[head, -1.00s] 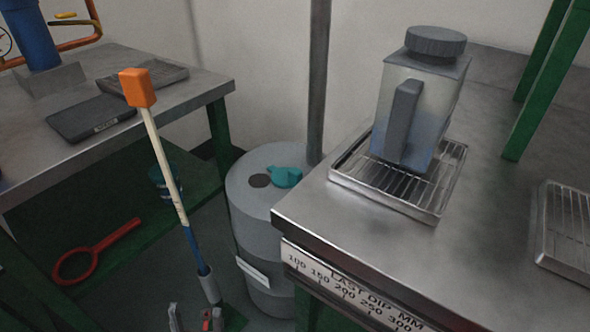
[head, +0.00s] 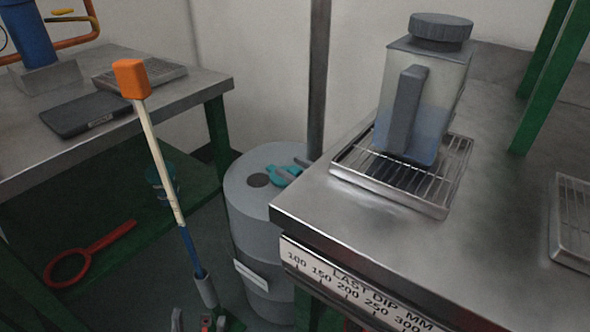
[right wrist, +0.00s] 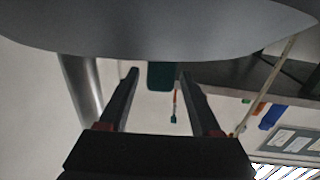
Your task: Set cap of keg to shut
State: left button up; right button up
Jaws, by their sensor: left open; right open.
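The grey keg (head: 240,215) stands on the floor between the two benches. A dark round opening (head: 258,180) shows on its top. The teal cap (head: 277,180) sits to the right of the opening, not over it. In the right wrist view, the open fingers stand on either side of a dark teal part (right wrist: 160,75), apparently the cap, against a grey surface. Contact cannot be told. My left gripper (head: 199,322) is open and empty at the bottom edge.
The right bench (head: 400,250) hides part of the keg and carries a clear jug (head: 450,85) on a rack. A stick with an orange head (head: 132,78) stands left of the keg. A grey pole (head: 318,80) rises behind. The left bench (head: 190,95) holds dark trays.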

grip_shut()
dwell(1.3)
